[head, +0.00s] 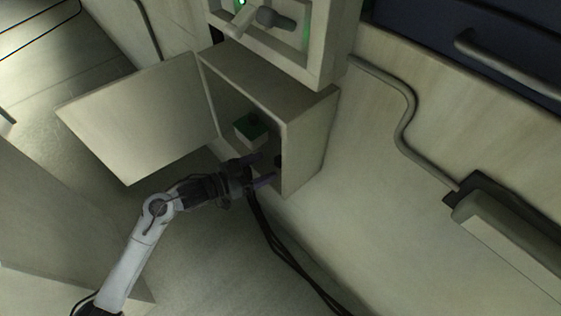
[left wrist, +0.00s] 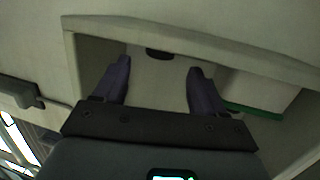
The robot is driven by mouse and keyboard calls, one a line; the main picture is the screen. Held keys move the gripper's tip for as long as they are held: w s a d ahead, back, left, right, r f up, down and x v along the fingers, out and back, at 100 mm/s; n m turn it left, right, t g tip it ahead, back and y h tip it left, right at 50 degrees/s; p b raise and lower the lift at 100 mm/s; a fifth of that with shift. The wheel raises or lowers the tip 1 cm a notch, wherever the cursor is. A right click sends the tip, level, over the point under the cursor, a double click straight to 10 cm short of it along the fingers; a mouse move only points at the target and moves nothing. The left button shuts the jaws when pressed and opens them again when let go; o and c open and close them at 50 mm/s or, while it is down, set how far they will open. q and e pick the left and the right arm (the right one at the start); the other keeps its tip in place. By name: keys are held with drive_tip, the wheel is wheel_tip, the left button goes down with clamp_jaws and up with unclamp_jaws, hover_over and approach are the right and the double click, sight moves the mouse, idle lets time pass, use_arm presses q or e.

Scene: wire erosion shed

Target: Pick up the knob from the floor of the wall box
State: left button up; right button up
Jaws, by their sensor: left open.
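The wall box (head: 312,133) is open at the front, and my left gripper (head: 264,169) is at its opening. The left gripper's two purple fingers are spread apart with nothing between them; they also show in the left wrist view (left wrist: 158,72). A small dark knob (left wrist: 160,53) lies in the box beyond the fingertips, roughly midway between them in the left wrist view. In the head view a dark shape just past the fingertips looks like the knob (head: 278,161), partly hidden by the box's edge. My right gripper is in neither view.
A pale block with a green top (head: 250,130) sits inside the box; it also shows right of the fingers in the left wrist view (left wrist: 262,92). The box's door (head: 140,115) hangs open to the left. Dark cables (head: 275,245) run below the box.

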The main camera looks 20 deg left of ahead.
sight(275, 163)
use_arm(q)
drive_tip(key=shift+x, duration=0.8)
drive_tip(key=shift+w+d+f+b, duration=0.15)
drive_tip(key=shift+w+d+b, duration=0.1)
drive_tip(key=shift+w+b, duration=0.05)
drive_tip(key=b+x, duration=0.1)
drive_tip(key=x, duration=0.2)
drive_tip(key=shift+w, duration=0.15)
drive_tip(key=shift+w+d, duration=0.45)
drive_tip(key=c, duration=1.1)
drive_tip(key=shift+o, duration=0.2)
